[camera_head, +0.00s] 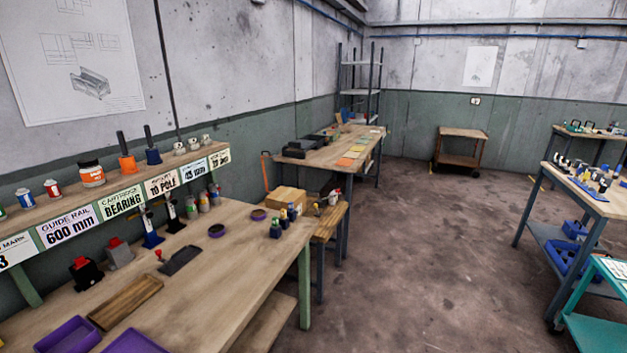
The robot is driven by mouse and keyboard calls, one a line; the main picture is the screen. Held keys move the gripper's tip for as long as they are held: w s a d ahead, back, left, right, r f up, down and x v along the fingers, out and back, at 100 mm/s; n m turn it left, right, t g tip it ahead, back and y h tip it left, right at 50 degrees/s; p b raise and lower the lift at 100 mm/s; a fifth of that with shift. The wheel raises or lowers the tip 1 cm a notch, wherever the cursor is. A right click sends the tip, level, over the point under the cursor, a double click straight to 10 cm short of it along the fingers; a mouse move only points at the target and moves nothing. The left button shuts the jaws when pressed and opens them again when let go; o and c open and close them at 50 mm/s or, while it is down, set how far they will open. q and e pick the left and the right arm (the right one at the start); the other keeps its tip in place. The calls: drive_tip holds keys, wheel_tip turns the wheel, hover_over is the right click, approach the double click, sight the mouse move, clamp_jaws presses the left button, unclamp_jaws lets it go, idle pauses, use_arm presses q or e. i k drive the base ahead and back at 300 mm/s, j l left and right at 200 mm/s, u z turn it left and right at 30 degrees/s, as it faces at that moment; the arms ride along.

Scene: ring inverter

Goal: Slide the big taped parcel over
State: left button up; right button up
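A brown cardboard box (286,198), which looks like the parcel, shows in the head view beyond the far end of the near workbench (215,285). It seems to sit on a low wooden bench (328,224), beside the wall. Its lower part is partly hidden by small items on the workbench. It is too small in view to make out the tape. Neither of my grippers is in view, and nothing of mine touches the box.
The near workbench carries purple trays (68,336), a wooden tray (126,302) and small bottles (276,228). A labelled shelf (112,205) runs along the wall. Another table (330,153) stands behind the box. The floor (430,245) is clear; tables stand at right.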

sight(280, 198)
drive_tip(key=i+u, duration=0.3)
drive_tip(key=i, duration=0.65)
drive_tip(key=i+l, duration=0.15)
drive_tip(key=l, duration=0.25)
drive_tip(key=i+l+u, duration=0.1)
drive_tip(key=l, duration=0.3)
drive_tip(key=i+l, duration=0.2)
drive_tip(key=l, duration=0.25)
drive_tip(key=i+l, duration=0.1)
drive_tip(key=l, duration=0.3)
drive_tip(key=i+l+u, duration=0.1)
drive_tip(key=l, duration=0.35)
drive_tip(key=i+l, duration=0.15)
drive_tip(key=l, duration=0.25)
drive_tip(key=i+l+u, duration=0.1)
drive_tip(key=l, duration=0.35)
